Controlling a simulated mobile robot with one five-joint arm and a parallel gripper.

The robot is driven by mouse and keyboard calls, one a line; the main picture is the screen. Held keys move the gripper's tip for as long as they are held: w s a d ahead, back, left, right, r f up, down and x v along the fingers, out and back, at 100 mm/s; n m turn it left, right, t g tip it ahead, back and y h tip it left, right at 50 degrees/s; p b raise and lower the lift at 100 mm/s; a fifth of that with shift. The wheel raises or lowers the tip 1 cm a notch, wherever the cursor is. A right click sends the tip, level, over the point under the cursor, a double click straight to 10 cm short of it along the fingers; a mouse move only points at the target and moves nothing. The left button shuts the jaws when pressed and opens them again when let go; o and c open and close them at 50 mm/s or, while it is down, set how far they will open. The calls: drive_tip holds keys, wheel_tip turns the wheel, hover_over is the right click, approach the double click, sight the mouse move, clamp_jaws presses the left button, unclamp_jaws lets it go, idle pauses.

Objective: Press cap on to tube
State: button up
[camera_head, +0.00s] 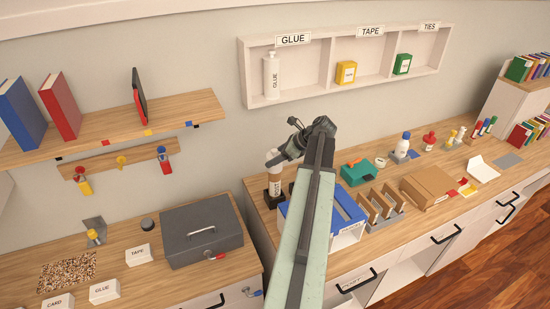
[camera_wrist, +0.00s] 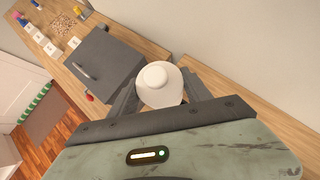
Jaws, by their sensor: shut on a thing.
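A white cap (camera_wrist: 157,80) with a round raised top sits between the two grey fingers of my gripper (camera_wrist: 160,92) in the wrist view. My gripper (camera_head: 281,158) is shut on it. In the head view the cap (camera_head: 272,155) is at the upper end of a white tube (camera_head: 274,182) with dark lettering. The tube stands upright in a black holder (camera_head: 272,198) at the worktop's left end. Cap and tube look in line. Whether the cap is fully seated cannot be told. The tube is hidden beneath the cap in the wrist view.
A blue-and-white box (camera_head: 348,207) stands to the right of the tube, behind my arm. A grey case (camera_head: 201,232) is on the lower left worktop. Above is a wall shelf (camera_head: 330,92) with a white glue bottle (camera_head: 271,75). Several small items crowd the right worktop.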

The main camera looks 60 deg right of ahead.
drive_tip(key=shift+f+b, duration=1.05)
drive_tip(key=shift+f, duration=0.05)
drive_tip(key=o, duration=1.4)
drive_tip(key=p+v, duration=0.5)
drive_tip(key=v, duration=0.3)
drive_tip(key=shift+p, duration=0.3)
drive_tip(key=shift+w, duration=0.1)
